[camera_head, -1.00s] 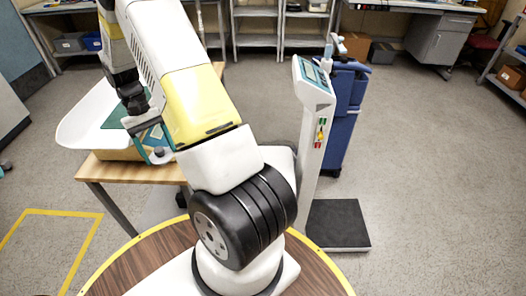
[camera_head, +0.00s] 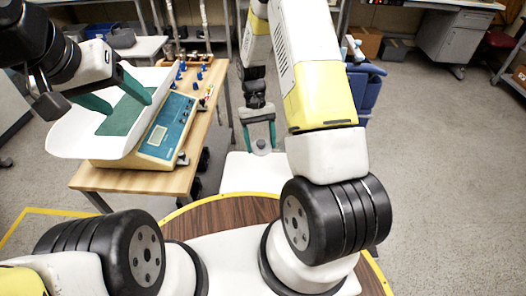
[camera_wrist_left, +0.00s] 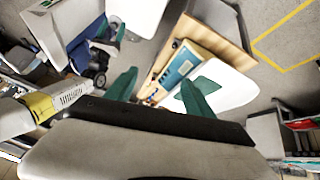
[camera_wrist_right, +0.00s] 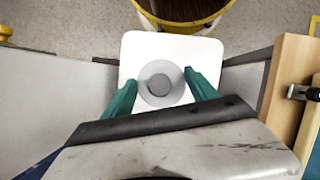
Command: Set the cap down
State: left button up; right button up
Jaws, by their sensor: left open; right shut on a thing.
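The cap (camera_head: 261,147) is a small grey round piece held between the green fingers of my right gripper (camera_head: 260,137). In the right wrist view the cap (camera_wrist_right: 160,83) shows as a grey disc with a paler rim, between the two fingers. Below it is a flat white square top (camera_wrist_right: 190,50); I cannot tell whether the cap touches it. My left gripper (camera_head: 122,92) is open and empty, its green fingers spread over the white tray at the left. Its fingers also show apart in the left wrist view (camera_wrist_left: 158,90).
The white tray (camera_head: 72,138) sits on a yellow-and-blue scale (camera_head: 165,128) on a wooden table (camera_head: 150,181). Blue pieces (camera_head: 182,68) stand farther back on that table. A blue cart (camera_head: 368,88) is behind my right arm. Floor at the right is clear.

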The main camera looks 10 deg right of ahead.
pick_arm(q)
jog(key=o, duration=0.7)
jog(key=shift+w, duration=0.1)
pick_arm(e)
jog(key=s+a+f+n+t+h, duration=0.2)
jog(key=s+a+f+n+h, duration=0.1)
jog(key=s+a+f+n, duration=0.7)
jog(key=shift+n, duration=0.6)
jog(key=w+d, duration=0.3)
jog(key=w+d+f, duration=0.1)
jog(key=w+d, duration=0.2)
jog(key=w, duration=0.1)
jog(key=w+d+f, duration=0.1)
jog(key=w+d, duration=0.2)
jog(key=shift+w+d+f, duration=0.2)
jog(key=shift+w+d, duration=0.15)
jog(key=shift+d+f, duration=0.1)
jog(key=shift+f, duration=1.65)
jog(key=shift+f, duration=0.1)
jog(key=o, duration=1.3)
jog(key=shift+o, duration=0.2)
